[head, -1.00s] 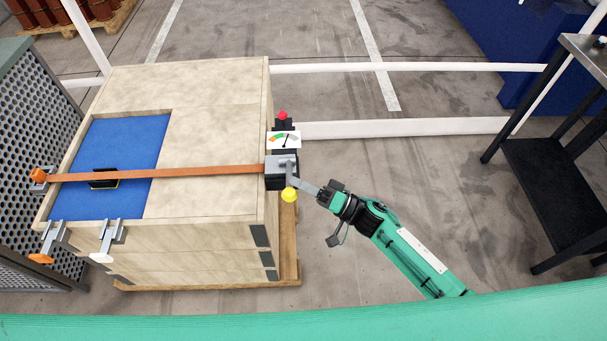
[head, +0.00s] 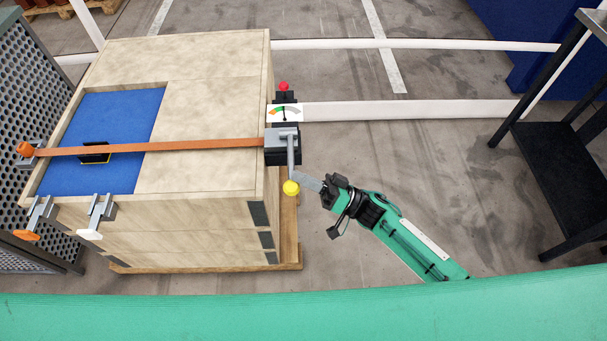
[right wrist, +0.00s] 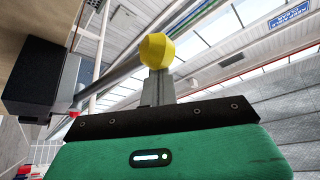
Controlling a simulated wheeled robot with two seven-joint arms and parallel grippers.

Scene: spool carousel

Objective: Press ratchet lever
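The ratchet (head: 281,156) is a dark and grey block on the right edge of a wooden crate (head: 215,75), at the end of an orange strap (head: 170,147). Its grey lever (head: 291,155) points toward the picture's bottom and ends in a yellow knob (head: 291,188). My right gripper (head: 303,179) is at the knob's right side, its grey fingers close together. In the right wrist view the knob (right wrist: 158,50) is at the tips of the fingers (right wrist: 158,88), not between them; whether they touch is unclear. My left gripper is out of view.
A gauge (head: 285,113) and a red button (head: 283,87) sit beyond the ratchet. Clamps (head: 98,213) hold the crate's near left edge by a blue panel (head: 105,125). A dark metal table (head: 560,160) stands at right. Floor between is clear.

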